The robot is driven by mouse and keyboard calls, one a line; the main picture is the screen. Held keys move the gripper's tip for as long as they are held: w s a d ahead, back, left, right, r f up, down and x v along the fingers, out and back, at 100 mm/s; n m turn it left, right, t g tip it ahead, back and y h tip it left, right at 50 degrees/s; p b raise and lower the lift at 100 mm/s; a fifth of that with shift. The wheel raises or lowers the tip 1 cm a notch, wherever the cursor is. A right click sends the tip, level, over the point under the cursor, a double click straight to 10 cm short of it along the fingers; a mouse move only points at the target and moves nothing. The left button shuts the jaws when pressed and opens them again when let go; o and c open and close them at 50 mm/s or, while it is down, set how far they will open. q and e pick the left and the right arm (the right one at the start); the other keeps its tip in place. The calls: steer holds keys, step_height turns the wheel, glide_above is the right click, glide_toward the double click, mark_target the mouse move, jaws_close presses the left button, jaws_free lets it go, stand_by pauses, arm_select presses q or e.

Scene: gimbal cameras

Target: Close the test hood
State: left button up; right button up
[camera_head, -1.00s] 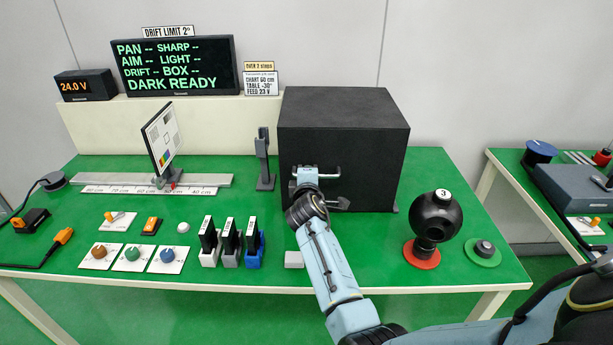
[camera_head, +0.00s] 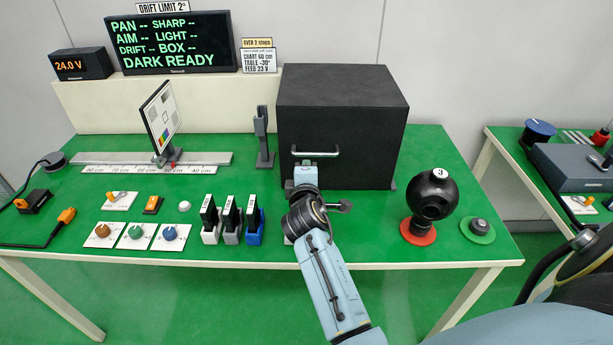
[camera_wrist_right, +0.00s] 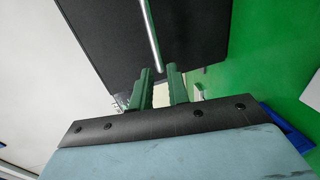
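The test hood (camera_head: 345,122) is a large black box at the back right of the green table, its front wall reaching down to about table level. A silver bar handle (camera_head: 315,154) is on its front; it also shows in the right wrist view (camera_wrist_right: 150,35). My right gripper (camera_head: 306,168) is just in front of the hood, by the handle. My left gripper is not in view.
The display (camera_head: 175,42) reads DARK READY. A chart (camera_head: 159,116) stands on a rail (camera_head: 110,158) at left. Several upright black slides in holders (camera_head: 231,222) are left of my arm. A black sphere (camera_head: 432,195) on a red base stands right of the hood.

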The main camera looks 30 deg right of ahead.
steer(key=v, duration=0.4)
steer(key=shift+s+r, duration=0.1)
steer(key=shift+s, duration=0.1)
stand_by(0.3)
